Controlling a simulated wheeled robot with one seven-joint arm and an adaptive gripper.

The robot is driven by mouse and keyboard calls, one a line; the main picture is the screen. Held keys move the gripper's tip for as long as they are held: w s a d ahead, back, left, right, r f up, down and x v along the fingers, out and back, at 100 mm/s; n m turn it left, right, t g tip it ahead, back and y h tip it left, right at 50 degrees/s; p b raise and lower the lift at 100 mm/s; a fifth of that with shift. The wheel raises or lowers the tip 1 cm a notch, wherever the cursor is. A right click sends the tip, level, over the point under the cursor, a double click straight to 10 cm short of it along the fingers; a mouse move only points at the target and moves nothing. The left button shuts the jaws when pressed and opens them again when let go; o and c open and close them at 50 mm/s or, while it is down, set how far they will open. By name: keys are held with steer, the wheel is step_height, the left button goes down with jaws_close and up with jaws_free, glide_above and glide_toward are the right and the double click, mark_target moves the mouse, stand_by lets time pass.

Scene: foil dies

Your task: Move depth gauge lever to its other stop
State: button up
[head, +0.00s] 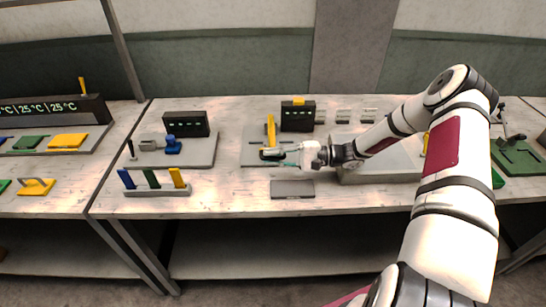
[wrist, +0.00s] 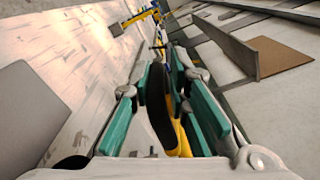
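A tall yellow lever (head: 270,128) stands nearly upright on a grey plate (head: 252,150) at the middle of the bench. No readable label confirms that it is the depth gauge lever. My gripper (head: 275,157) is low at the lever's base, reaching in from the right. In the wrist view, the teal fingers of my gripper (wrist: 168,100) stand apart, with a black curved part (wrist: 157,105) and a yellow part (wrist: 179,138) between them. A firm hold on either does not show. The fingers hide the lever's lower end in the head view.
A dark display box (head: 298,117) stands behind, right of the lever. A flat grey block (head: 292,189) lies in front. Left are a plate with a blue knob (head: 172,145) and a rack of coloured handles (head: 152,181). A large grey block (head: 375,172) lies beneath my arm.

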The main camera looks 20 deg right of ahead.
steer(key=shift+o, duration=0.6)
steer(key=v, duration=1.2)
steer(key=s+a+r+n+g+h, duration=0.3)
steer(key=s+a+r+g+h, duration=0.15)
steer(key=r, duration=0.35)
steer(key=s+a+r+n+g+h, duration=0.2)
steer(key=s+a+r+g+h, duration=0.1)
steer(key=a+r+h, duration=0.4)
steer(key=s+a+r+n+t+h, duration=0.2)
steer(key=s+r+t+h, duration=0.3)
steer(key=s+r, duration=0.9)
steer(key=s+n+t, duration=0.1)
steer(key=s+t, duration=0.1)
steer(key=s, duration=0.2)
steer(key=shift+r+h, duration=0.3)
steer(key=shift+h, duration=0.05)
